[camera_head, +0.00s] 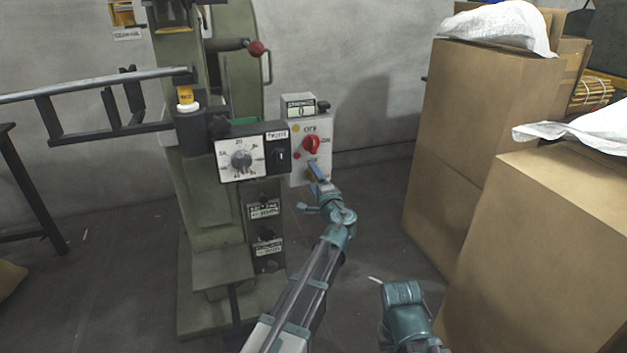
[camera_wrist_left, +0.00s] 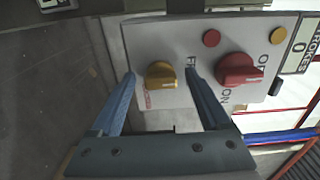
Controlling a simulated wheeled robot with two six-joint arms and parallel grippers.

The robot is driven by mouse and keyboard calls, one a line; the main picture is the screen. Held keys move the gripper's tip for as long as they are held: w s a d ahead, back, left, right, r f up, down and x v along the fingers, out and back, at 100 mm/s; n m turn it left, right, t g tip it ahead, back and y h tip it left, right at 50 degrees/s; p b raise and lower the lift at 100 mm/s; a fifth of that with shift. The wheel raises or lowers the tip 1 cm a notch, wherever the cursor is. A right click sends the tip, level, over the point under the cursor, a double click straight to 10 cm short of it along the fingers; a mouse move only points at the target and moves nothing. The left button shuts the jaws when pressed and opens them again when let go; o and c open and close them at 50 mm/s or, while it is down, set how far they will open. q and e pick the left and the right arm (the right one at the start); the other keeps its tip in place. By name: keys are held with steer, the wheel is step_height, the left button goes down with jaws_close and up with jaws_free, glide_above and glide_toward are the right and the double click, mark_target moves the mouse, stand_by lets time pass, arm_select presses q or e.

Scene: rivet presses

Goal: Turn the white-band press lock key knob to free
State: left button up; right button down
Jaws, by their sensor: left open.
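The press (camera_head: 215,210) is a green machine left of centre in the head view. Its side panel (camera_head: 324,128) carries a red knob (camera_head: 311,144). In the left wrist view the panel (camera_wrist_left: 200,40) shows a yellow key knob (camera_wrist_left: 161,74) beside the larger red knob (camera_wrist_left: 240,69). Partly covered lettering starting "FR" is right of the yellow knob, with red lettering below it. My left gripper (camera_head: 314,178) is open at the panel's lower part. Its blue fingers stand either side of the yellow knob, with gaps showing. My right gripper is not in view.
A dial box (camera_head: 240,160) sits left of the panel. A counter (camera_head: 300,106) is above it. A horizontal rail (camera_head: 100,85) extends left. Large cardboard boxes (camera_head: 480,120) stand at right. Bare floor (camera_head: 365,230) lies between press and boxes.

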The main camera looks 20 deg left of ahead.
arm_select(q)
steer(key=shift+s, duration=0.1)
steer(key=v, duration=1.3)
steer(key=shift+s+d, duration=0.25)
